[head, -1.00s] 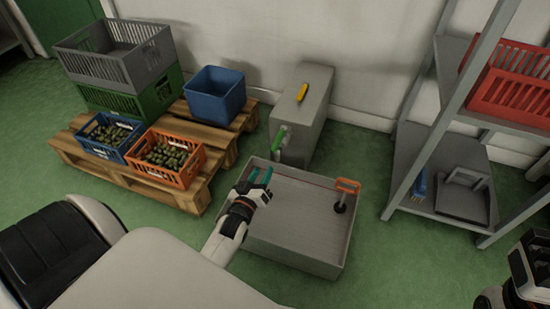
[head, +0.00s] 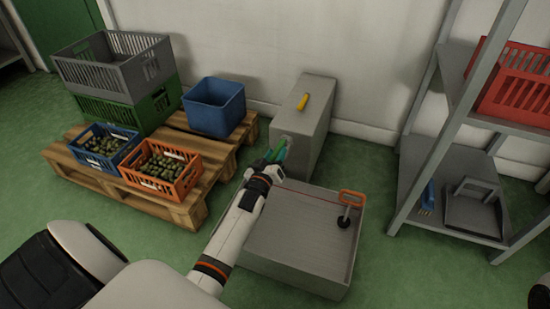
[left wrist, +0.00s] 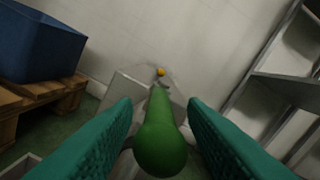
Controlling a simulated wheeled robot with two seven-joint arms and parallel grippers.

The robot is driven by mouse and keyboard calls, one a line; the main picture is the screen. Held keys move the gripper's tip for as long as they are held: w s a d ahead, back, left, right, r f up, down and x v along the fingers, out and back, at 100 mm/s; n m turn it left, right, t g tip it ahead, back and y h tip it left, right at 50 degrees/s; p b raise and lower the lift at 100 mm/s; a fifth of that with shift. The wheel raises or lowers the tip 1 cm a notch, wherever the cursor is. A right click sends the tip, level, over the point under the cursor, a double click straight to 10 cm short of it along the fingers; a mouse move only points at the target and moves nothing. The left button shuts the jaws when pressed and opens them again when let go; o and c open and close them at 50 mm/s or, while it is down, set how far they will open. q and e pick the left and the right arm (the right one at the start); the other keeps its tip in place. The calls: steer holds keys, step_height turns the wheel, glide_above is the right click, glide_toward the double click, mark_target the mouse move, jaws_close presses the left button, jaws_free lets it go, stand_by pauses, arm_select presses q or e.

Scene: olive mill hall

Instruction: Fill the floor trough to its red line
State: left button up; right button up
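The grey floor trough (head: 300,270) stands on the floor with a thin red line along its inner wall. Its ribbed floor shows and I see no clear water surface. An orange-handled piece with a black foot (head: 347,208) is at its right side. Behind the trough stands a grey tank (head: 308,112) with a green tap lever (left wrist: 162,135) on its front. My left gripper (head: 275,157) is at the lever; in the left wrist view its teal fingers stand open on both sides of it, with gaps. A dark part of my right arm shows at the right edge; its fingers are hidden.
Left, a wooden pallet (head: 175,205) holds a blue bin (head: 214,108), stacked crates and olive crates, including an orange one (head: 175,185). Right, a metal shelf rack (head: 405,175) holds a red crate (head: 515,88), a brush and a dustpan. Green floor is free around the trough.

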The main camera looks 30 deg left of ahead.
arm_select(q)
jaws_close()
